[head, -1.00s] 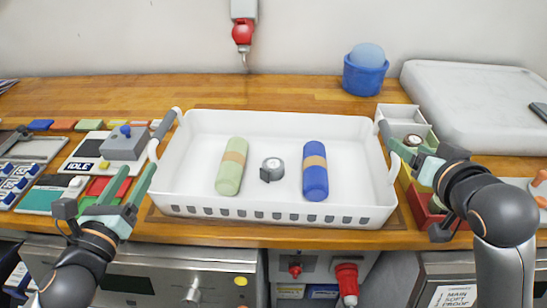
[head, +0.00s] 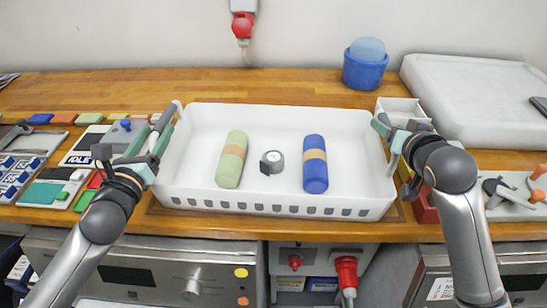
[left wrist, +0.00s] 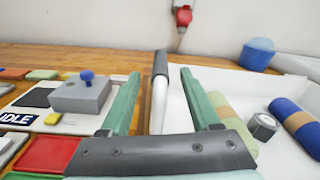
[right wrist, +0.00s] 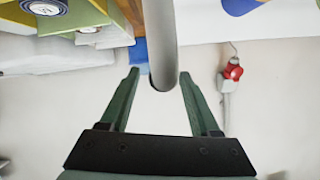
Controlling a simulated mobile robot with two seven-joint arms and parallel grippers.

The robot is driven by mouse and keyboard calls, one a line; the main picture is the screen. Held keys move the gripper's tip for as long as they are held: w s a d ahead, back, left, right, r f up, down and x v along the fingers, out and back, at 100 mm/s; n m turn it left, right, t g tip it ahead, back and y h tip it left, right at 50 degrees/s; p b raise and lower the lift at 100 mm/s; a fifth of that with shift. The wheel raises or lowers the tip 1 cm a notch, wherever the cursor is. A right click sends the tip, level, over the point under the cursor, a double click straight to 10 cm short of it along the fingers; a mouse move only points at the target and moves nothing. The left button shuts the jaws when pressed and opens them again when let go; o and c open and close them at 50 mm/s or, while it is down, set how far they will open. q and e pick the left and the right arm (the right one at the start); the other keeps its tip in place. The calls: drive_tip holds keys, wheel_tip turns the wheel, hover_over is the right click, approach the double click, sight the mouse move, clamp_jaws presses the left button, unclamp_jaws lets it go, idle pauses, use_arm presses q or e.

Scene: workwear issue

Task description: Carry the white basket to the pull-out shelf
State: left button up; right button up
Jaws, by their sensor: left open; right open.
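The white basket (head: 280,205) stands on the wooden worktop. It holds a green roll with a tan band (head: 232,160), a grey round gauge-like item (head: 272,162) and a blue roll with a tan band (head: 315,165). My left gripper (head: 150,132) is open, its fingers either side of the basket's left handle, whose dark grip shows between them in the left wrist view (left wrist: 160,68). My right gripper (head: 388,130) is open at the right handle; in the right wrist view a grey handle bar (right wrist: 160,40) lies between its fingertips. I cannot identify the pull-out shelf.
A blue bucket (head: 364,72) stands behind the basket, and a large white slab (head: 475,105) lies back right. A grey box with a blue knob (left wrist: 80,95) and small boards crowd the left. Clear wood (head: 200,85) lies behind the basket. Red plugs (head: 346,270) hang below.

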use_arm(q)
drive_tip(key=shift+w+d, duration=0.15)
drive_tip(key=shift+w, duration=1.2)
use_arm(e)
drive_tip(key=shift+x, duration=1.35)
use_arm(q)
clamp_jaws()
use_arm(e)
clamp_jaws()
drive_tip(key=shift+d, duration=0.1)
use_arm(q)
drive_tip(key=shift+r, duration=0.3)
use_arm(e)
drive_tip(key=shift+r, duration=0.25)
